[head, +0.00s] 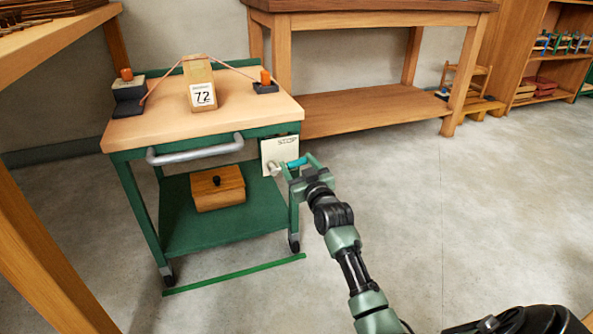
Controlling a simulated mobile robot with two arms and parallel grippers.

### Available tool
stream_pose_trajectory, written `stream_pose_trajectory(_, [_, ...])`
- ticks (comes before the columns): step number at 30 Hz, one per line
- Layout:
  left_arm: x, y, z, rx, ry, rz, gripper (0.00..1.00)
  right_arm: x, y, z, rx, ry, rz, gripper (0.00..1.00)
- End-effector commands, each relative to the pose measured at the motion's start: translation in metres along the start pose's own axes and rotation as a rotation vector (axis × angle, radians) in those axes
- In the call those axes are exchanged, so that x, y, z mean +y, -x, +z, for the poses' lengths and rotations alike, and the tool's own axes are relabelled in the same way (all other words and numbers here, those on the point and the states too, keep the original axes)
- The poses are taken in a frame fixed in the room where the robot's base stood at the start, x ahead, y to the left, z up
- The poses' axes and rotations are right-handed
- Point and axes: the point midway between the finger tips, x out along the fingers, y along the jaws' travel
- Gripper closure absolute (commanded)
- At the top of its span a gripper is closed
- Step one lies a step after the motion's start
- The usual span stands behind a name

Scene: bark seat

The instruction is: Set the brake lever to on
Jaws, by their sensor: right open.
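The brake lever (296,162) is on the cart's right front corner, beside a pale plate (279,150) marked STOP. It has a light-coloured knob or pivot at its left and a blue-teal grip pointing right. My right gripper (299,166) is open at the lever, with its green fingers close around or beside the grip. I cannot tell whether they touch it. The gripper hides part of the lever. My left gripper is not in view.
The green cart (225,228) has a wooden top (155,125) holding a block labelled 72 (202,95) under a strap. A wooden box (217,188) sits on its lower shelf. A green line (235,274) marks the floor. A workbench (370,110) stands behind; floor at right is clear.

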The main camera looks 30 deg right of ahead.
Motion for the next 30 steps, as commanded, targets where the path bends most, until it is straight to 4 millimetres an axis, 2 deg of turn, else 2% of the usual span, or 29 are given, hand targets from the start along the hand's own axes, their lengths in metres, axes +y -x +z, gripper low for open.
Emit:
stream_pose_trajectory(3, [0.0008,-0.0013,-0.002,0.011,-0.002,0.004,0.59,-0.0001,-0.0065,0.0004,0.0,0.001,0.0,0.36])
stream_pose_trajectory(10, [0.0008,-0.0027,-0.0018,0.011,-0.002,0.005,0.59,-0.0001,-0.0073,-0.0004,-0.001,0.001,-0.001,0.36])
stream_pose_trajectory(11, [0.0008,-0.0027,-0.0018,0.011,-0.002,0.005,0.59,-0.0002,-0.0072,-0.0003,-0.001,0.001,-0.001,0.39])
stream_pose_trajectory(15, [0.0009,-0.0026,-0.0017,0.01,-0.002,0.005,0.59,-0.0002,-0.0071,-0.0002,-0.001,0.001,-0.001,0.78])
stream_pose_trajectory(17, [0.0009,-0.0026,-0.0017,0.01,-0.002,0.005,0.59,-0.0001,-0.007,-0.0001,-0.001,0.001,-0.001,0.95])
stream_pose_trajectory(18, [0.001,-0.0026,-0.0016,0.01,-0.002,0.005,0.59,-0.0001,-0.007,-0.0001,-0.001,0.001,0.0,1.0])
stream_pose_trajectory(28, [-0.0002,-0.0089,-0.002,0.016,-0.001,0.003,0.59,-0.0002,-0.0084,-0.0043,-0.003,0.036,-0.001,1.0])
stream_pose_trajectory(30, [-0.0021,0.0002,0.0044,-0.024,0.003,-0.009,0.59,-0.0003,-0.0095,-0.0074,-0.003,0.063,-0.002,1.0])
